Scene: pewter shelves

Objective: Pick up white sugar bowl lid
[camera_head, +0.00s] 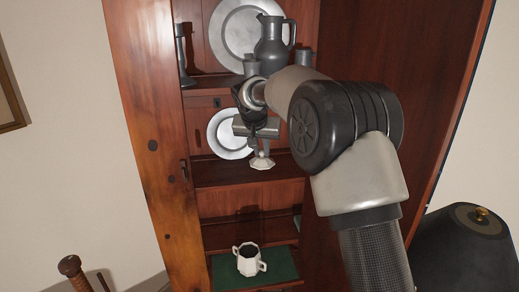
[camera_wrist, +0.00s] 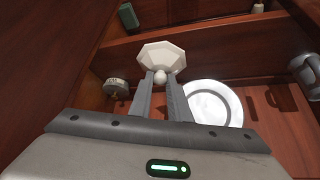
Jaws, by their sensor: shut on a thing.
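The white sugar bowl lid (camera_head: 262,162) is a faceted white piece with a small round knob. My gripper (camera_head: 260,150) is shut on it and holds it inside the cupboard, by the middle shelf. In the wrist view the lid (camera_wrist: 161,58) shows just past my fingertips (camera_wrist: 160,78), with its knob between them. Whether the lid touches the shelf I cannot tell. The white sugar bowl (camera_head: 249,259), two-handled and without a lid, stands on a green mat (camera_head: 225,271) on a lower shelf.
A pewter plate (camera_head: 228,140) leans behind my gripper, and a larger plate (camera_head: 222,35) stands on the upper shelf. A pewter jug (camera_head: 271,45) and a candlestick (camera_head: 184,55) are also up there. The wooden cupboard sides (camera_head: 155,150) bound the space.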

